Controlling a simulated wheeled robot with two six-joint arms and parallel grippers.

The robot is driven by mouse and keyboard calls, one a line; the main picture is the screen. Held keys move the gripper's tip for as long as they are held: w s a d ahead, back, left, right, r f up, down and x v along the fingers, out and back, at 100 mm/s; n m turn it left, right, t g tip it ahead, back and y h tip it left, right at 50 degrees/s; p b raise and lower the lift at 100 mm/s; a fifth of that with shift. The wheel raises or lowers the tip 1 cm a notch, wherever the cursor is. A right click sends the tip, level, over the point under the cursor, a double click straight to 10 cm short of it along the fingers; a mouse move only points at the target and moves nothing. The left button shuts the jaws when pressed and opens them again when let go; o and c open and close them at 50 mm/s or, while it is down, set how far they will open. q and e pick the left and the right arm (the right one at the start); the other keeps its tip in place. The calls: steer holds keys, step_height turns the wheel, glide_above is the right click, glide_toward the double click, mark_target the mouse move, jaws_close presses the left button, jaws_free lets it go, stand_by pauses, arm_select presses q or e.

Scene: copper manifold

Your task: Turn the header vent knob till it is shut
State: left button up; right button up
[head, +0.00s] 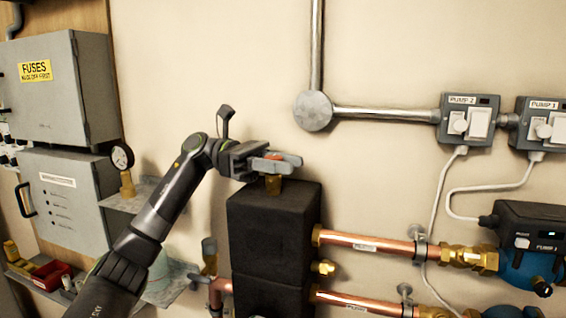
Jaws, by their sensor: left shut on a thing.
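The header vent knob (283,157) shows as a bit of red between the fingers of my left gripper (273,161). Below it, a brass fitting (273,186) stands upright on top of the black header block (273,215). My left arm comes in from the lower left, and its gripper is shut on the knob, with the fingers hiding most of it. The knob's turn position cannot be told. My right gripper is not in view.
Copper pipes (370,244) with brass valves run right from the block to a blue pump (521,270). Pump switch boxes (470,104) hang at upper right. Grey fuse boxes (48,88) and a dial gauge (122,157) are at left. Bare wall lies above the gripper.

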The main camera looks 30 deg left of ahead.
arm_select(q)
steer(key=shift+m+g, duration=0.5)
steer(key=shift+g, duration=0.2)
steer(key=shift+s+g, duration=0.1)
steer(key=shift+g, duration=0.3)
steer(key=o, duration=1)
steer(key=shift+c, duration=0.2)
step_height(320, 180, up, 10)
steer(key=shift+b, duration=0.4)
